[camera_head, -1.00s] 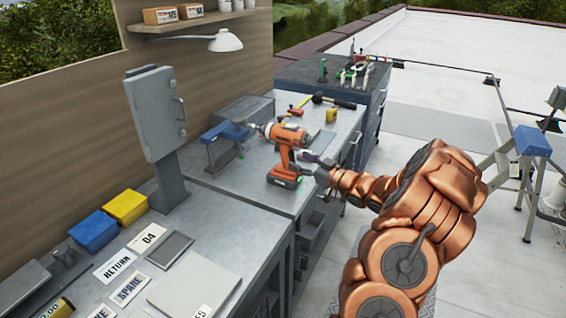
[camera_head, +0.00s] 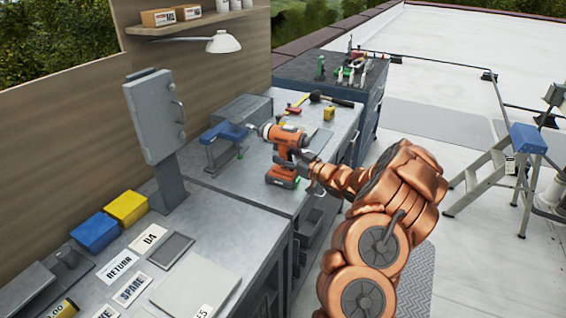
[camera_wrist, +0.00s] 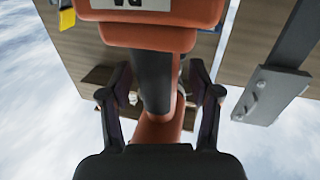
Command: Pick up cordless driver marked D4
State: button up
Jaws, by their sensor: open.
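The orange and black cordless driver (camera_head: 285,148) stands upright on its battery base on the grey workbench. Its chuck points left, towards a blue clamp. In the wrist view the driver (camera_wrist: 152,80) is close, with its dark handle between the two fingers of my gripper (camera_wrist: 160,95). A white label on its base shows upside down and is partly cut off; it seems to read D4. The fingers are open, one on each side of the handle. In the head view my gripper (camera_head: 308,163) is at the driver's right side, small and partly hidden by my arm.
A blue clamp (camera_head: 222,140) stands just left of the driver. A grey cabinet on a post (camera_head: 158,115) rises further left. Blue (camera_head: 94,232) and yellow (camera_head: 127,207) bins and a D4 card (camera_head: 148,239) lie on the near bench.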

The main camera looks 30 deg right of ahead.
grip_shut()
dwell(0.6)
